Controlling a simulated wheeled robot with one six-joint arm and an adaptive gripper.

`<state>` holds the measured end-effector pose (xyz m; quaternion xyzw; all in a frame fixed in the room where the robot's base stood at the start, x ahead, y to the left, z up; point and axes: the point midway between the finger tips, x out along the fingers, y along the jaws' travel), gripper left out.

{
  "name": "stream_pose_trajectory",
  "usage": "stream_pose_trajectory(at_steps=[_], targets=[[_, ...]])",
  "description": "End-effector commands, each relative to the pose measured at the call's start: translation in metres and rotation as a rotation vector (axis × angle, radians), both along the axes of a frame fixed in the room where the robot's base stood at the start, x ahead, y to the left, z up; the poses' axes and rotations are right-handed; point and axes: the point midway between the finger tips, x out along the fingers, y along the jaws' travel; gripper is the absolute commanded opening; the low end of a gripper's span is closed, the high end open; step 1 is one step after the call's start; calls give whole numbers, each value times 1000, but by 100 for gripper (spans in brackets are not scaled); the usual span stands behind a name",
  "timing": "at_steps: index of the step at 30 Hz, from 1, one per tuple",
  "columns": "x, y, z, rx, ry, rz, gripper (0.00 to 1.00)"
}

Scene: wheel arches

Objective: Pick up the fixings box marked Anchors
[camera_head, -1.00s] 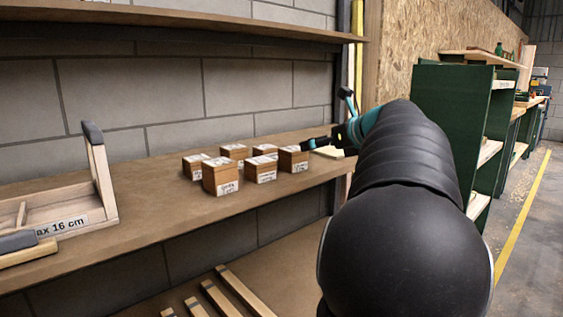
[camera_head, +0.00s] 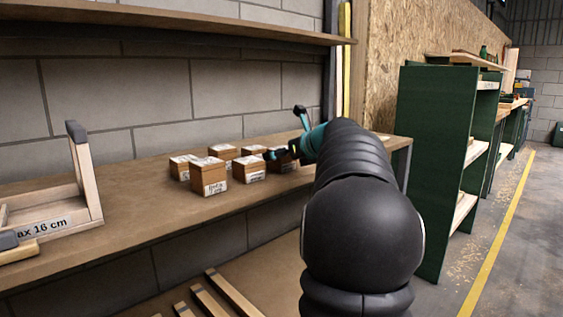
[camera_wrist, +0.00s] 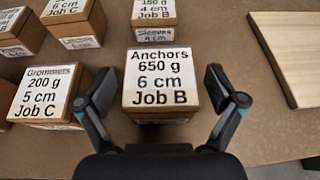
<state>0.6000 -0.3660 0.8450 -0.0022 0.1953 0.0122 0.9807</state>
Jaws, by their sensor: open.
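The Anchors box (camera_wrist: 160,82) is a small wooden block with a white top label reading "Anchors 650 g 6 cm Job B". In the wrist view it sits upright on the shelf, centred between the two fingers. My gripper (camera_wrist: 168,95) is open, with one finger left and one right of the box and visible gaps to it. In the head view my gripper (camera_head: 282,152) is at the rightmost box of the front row and partly hides it.
A Grommets box (camera_wrist: 48,92) stands close to the left finger, and a Sleeves box (camera_wrist: 155,20) stands behind. A pale board (camera_wrist: 295,55) lies to the right. The shelf (camera_head: 125,215) has free room in front; a wooden carrier (camera_head: 45,215) stands left.

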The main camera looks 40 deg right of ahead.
Motion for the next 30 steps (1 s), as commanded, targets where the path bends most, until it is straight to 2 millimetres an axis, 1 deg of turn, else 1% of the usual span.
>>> stream_pose_trajectory(at_steps=[6, 7, 8, 9, 11, 12, 14, 15, 18, 26, 30], targets=[[2, 0, 0, 0, 0, -1, 94], [2, 0, 0, 0, 0, -1, 89], [2, 0, 0, 0, 0, -1, 81], [2, 0, 0, 0, 0, -1, 71], [2, 0, 0, 0, 0, -1, 56], [2, 0, 0, 0, 0, -1, 46], [2, 0, 0, 0, 0, -1, 31], [2, 0, 0, 0, 0, -1, 21], [2, 0, 0, 0, 0, -1, 0], [1, 0, 3, -2, -3, -1, 0], [1, 0, 14, -3, -4, -1, 0]])
